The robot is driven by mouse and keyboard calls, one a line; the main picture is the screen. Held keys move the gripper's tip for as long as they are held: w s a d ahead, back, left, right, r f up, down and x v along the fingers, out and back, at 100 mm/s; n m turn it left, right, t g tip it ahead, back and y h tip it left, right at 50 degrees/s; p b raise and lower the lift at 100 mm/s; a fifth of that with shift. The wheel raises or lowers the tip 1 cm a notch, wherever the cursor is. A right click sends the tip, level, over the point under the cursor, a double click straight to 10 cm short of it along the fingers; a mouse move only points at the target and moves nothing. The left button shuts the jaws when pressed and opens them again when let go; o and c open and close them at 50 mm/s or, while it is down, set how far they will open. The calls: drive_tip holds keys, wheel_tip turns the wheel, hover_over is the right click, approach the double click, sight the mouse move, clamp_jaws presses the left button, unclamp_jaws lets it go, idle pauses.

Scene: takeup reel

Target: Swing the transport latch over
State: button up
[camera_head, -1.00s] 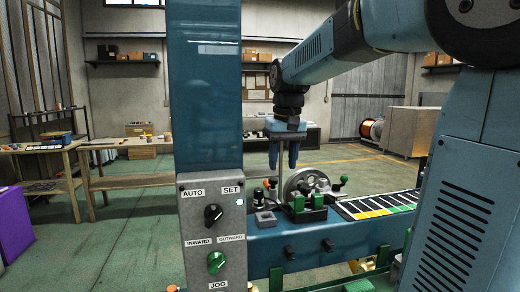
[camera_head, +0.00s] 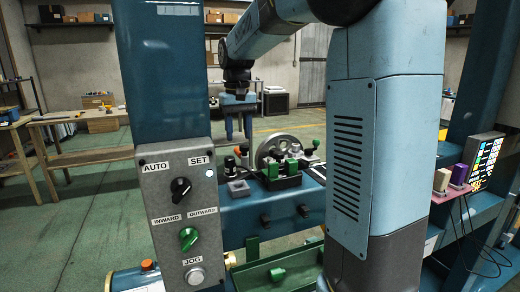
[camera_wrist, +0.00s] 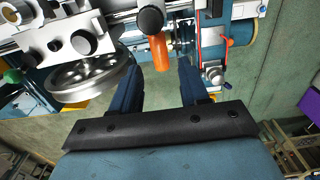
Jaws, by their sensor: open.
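My gripper (camera_head: 238,136) hangs fingers-down behind the blue beam in the head view, left of a metal handwheel (camera_head: 270,150). In the wrist view its two blue fingers (camera_wrist: 158,68) are apart with nothing held. An orange handle (camera_wrist: 161,52) below a black knob (camera_wrist: 151,20) appears between the fingertips; the depth gap is unclear. A red lever-like part (camera_wrist: 228,42) with a small metal end lies right of the fingers. The handwheel (camera_wrist: 90,80) is left of them. I cannot tell for sure which part is the transport latch.
A grey control panel (camera_head: 165,243) with a black selector, a green selector and a button is on the blue column (camera_head: 160,70). A green block fixture (camera_head: 283,178) sits on the blue beam (camera_head: 265,215).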

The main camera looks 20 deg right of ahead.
sight(241, 158)
drive_tip(key=shift+f, duration=2.1)
drive_tip(key=shift+s+f, duration=0.1)
drive_tip(key=shift+f, duration=0.25)
drive_tip(key=c, duration=0.8)
